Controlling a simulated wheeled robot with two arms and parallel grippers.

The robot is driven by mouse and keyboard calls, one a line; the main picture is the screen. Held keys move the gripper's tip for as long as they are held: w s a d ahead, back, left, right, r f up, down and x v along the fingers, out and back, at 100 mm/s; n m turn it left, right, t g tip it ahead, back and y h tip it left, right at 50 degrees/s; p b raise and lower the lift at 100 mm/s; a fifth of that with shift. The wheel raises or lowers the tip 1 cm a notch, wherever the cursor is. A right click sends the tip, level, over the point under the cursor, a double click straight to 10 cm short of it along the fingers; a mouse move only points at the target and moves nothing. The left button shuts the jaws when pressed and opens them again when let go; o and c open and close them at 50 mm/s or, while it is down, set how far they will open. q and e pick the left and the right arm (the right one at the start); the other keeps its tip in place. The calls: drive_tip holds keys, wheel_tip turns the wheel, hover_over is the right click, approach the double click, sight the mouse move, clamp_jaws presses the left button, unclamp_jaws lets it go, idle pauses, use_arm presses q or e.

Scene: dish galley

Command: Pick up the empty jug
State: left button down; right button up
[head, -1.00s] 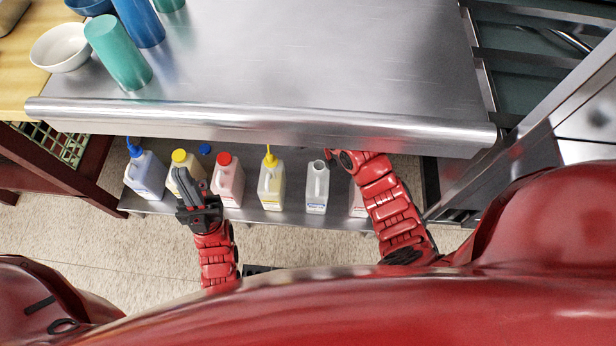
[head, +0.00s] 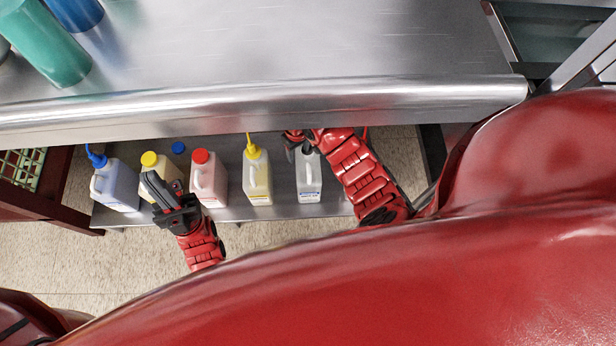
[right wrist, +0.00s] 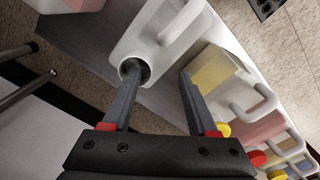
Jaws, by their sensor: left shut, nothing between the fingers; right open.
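The open-mouthed, capless white jug (head: 309,182) stands upright on the low shelf, at the right of the visible row. In the head view my right gripper (head: 299,143) is over its top and partly covers its mouth. In the right wrist view the jug (right wrist: 157,38) shows its dark mouth and handle. My right gripper (right wrist: 159,72) is open there: one finger overlaps the mouth, the other lies beside the jug, towards its neighbour. I cannot tell whether either finger touches. My left gripper (head: 151,182) is shut and empty, in front of the yellow-capped jug (head: 168,168).
Beside the open jug stands a yellow-spouted jug (head: 257,180), then a red-capped jug (head: 209,182). A blue-spouted jug (head: 117,188) is at the far left. A loose blue cap (head: 178,147) lies behind them. The steel counter edge (head: 250,105) overhangs the shelf (head: 230,213).

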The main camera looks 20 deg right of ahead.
wheel_tip(320, 180, down, 6)
drive_tip(key=b, duration=0.2)
drive_tip(key=shift+s, duration=0.15)
drive_tip(key=shift+a, duration=0.1)
clamp_jaws()
idle(1.3)
